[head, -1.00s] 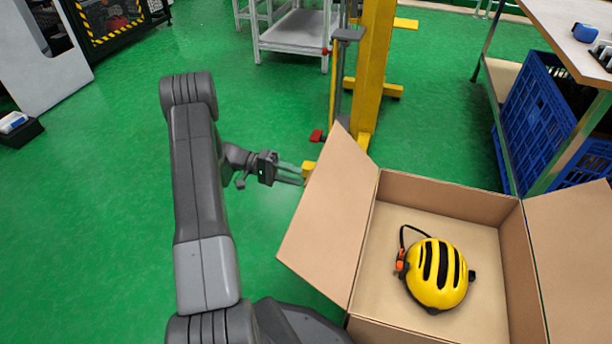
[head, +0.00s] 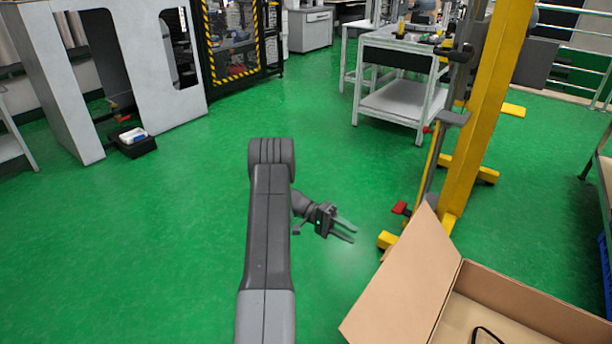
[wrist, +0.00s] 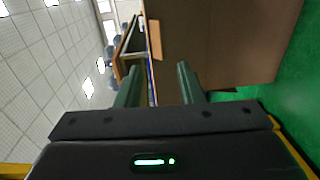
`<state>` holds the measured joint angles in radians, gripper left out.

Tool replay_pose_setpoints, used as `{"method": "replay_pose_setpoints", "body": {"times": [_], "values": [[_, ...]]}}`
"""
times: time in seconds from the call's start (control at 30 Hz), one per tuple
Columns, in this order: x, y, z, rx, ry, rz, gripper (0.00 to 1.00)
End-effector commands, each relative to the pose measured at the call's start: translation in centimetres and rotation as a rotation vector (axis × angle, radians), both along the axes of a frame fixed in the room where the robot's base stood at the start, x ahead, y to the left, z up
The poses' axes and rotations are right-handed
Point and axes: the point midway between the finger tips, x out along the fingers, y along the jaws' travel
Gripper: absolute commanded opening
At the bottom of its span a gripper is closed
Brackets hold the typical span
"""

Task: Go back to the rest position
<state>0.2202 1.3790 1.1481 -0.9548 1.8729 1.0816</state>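My gripper (head: 343,230) is in the middle of the head view, at the end of my grey arm, above the green floor. Its two fingers stand apart with nothing between them. It is left of the open cardboard box and apart from it. In the wrist view my gripper (wrist: 158,88) also shows two separated green-tinted fingers, with a brown cardboard surface beyond them.
The open cardboard box (head: 405,290) is at the lower right, with a dark strap end inside. A yellow post (head: 490,110) stands behind it. A white cart (head: 400,100) is at the back. A black tray (head: 135,145) lies at the left. Green floor (head: 150,240) is clear at left.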

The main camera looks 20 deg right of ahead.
Motion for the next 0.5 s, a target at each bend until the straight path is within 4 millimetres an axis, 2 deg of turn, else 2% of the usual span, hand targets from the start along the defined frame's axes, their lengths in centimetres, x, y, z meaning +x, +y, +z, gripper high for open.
{"method": "replay_pose_setpoints", "body": {"times": [0.5], "values": [[-6.6,-5.3,-0.8,0.004,-0.003,-0.003,0.35]]}}
